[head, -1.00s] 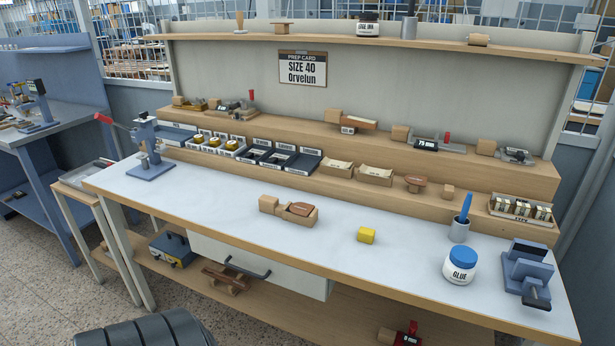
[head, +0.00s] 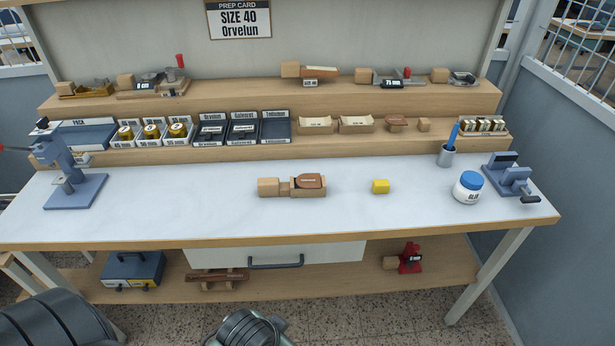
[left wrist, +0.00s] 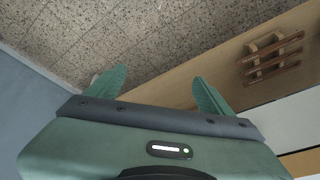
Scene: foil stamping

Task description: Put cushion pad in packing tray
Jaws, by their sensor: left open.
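A wooden holder (head: 278,188) with a brown leather-like pad (head: 310,181) on it lies at the middle of the white bench top. A smaller brown-topped piece (head: 397,121) stands on the lower step; I cannot tell which of the two is the cushion pad. The dark tray labelled PACK (head: 88,136) sits at the left end of the lower step, partly hidden by the blue press. My left gripper (left wrist: 159,75) is open and empty in the left wrist view, over the floor beside the bench's lower shelf, away from these things. My right gripper does not show.
The blue press (head: 72,180) stands at the left of the bench top. Labelled trays line the step. The front left of the bench top is clear.

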